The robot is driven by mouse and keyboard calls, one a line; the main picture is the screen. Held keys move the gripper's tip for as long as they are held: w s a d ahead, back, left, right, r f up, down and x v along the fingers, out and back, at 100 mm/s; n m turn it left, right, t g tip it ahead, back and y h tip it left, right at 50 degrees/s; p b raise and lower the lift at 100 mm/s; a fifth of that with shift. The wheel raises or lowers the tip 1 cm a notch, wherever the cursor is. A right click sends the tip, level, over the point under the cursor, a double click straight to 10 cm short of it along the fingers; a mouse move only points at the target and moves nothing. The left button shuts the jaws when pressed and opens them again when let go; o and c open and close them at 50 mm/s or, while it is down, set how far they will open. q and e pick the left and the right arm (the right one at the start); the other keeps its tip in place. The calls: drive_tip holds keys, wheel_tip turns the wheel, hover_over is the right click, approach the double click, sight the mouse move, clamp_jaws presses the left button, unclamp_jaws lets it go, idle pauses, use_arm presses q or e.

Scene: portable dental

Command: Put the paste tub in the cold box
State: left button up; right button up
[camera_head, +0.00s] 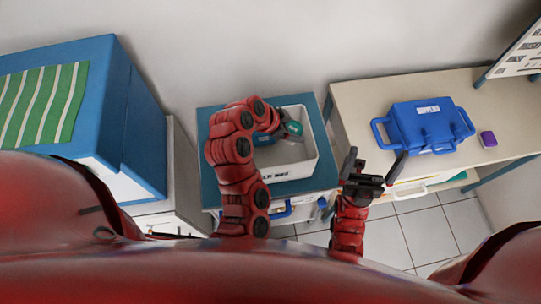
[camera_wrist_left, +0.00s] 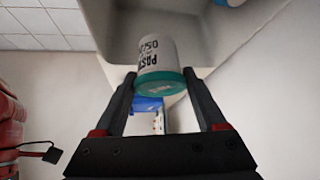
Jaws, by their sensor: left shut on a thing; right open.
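The paste tub (camera_wrist_left: 155,55) is a white cylinder with dark lettering and a teal lid, seen in the left wrist view. My left gripper (camera_wrist_left: 159,76) is shut on it near the lid end. In the head view the tub's teal part (camera_head: 293,128) shows at my left gripper (camera_head: 280,132), over the white bin (camera_head: 312,150). Whether the tub touches the bin is unclear. My right gripper (camera_head: 378,155) is open and empty, near the desk's front left edge. No box is legibly marked as the cold box.
The white bin stands on a blue-topped cart (camera_head: 205,125). A blue labelled case (camera_head: 405,130) with handles and a small purple item (camera_head: 488,139) are on the desk (camera_head: 365,97) at right. A large blue box (camera_head: 140,125) with a green-striped cloth (camera_head: 45,105) stands at left.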

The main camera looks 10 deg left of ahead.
use_arm(q)
wheel_tip(320, 180, down, 4)
drive_tip(key=b, duration=0.4)
drive_tip(key=shift+s+a+f, duration=0.1)
drive_tip(key=shift+f, duration=0.45)
wheel_tip(320, 180, down, 9)
drive_tip(key=shift+f, duration=0.5)
drive_tip(key=shift+f, duration=0.1)
